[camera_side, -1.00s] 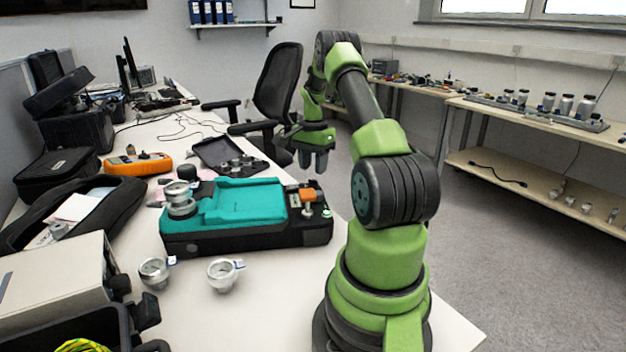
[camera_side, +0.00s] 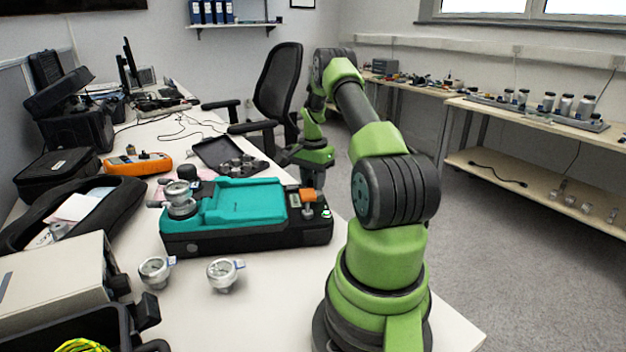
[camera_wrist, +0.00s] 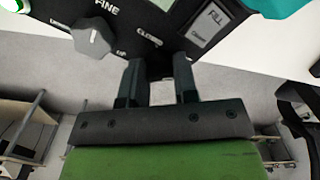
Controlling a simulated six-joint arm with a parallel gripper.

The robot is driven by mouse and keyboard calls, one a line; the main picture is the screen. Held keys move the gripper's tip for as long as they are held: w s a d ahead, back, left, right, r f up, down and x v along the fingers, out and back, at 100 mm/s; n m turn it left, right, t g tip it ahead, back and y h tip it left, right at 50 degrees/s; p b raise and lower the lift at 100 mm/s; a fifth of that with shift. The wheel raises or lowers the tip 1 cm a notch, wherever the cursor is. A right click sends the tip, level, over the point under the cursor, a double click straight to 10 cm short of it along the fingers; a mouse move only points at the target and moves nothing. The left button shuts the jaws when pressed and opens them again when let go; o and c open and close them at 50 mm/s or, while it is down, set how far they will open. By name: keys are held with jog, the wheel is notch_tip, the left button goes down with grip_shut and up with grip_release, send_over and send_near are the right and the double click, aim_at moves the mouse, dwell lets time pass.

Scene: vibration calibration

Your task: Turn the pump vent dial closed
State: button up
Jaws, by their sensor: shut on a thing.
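The pump unit (camera_side: 185,240) is a black case with a teal top on the table. An orange-topped knob (camera_side: 309,195) stands at its right end in the side view. My gripper (camera_side: 317,184) is down behind that end, its tips hard to make out. In the wrist view my gripper (camera_wrist: 158,75) has its two dark fingers on either side of a dark part, the vent dial (camera_wrist: 160,68), below the word CLOSED. The gripper is shut on it. Most of the dial is hidden between the fingers, and its pointing direction cannot be told.
A grey pointed knob (camera_wrist: 92,38) near the word FINE and a FILL label (camera_wrist: 213,24) flank the fingers. Two small gauges (camera_side: 225,272) stand in front of the pump. A metal gauge stack (camera_side: 180,198) sits at its left. A black tray (camera_side: 225,155) lies behind.

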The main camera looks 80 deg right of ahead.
jog(key=n, duration=0.8)
jog(key=shift+n, duration=0.3)
jog(key=n, duration=0.9)
dwell(0.7)
jog(key=o, duration=0.6)
jog(key=shift+o, duration=0.2)
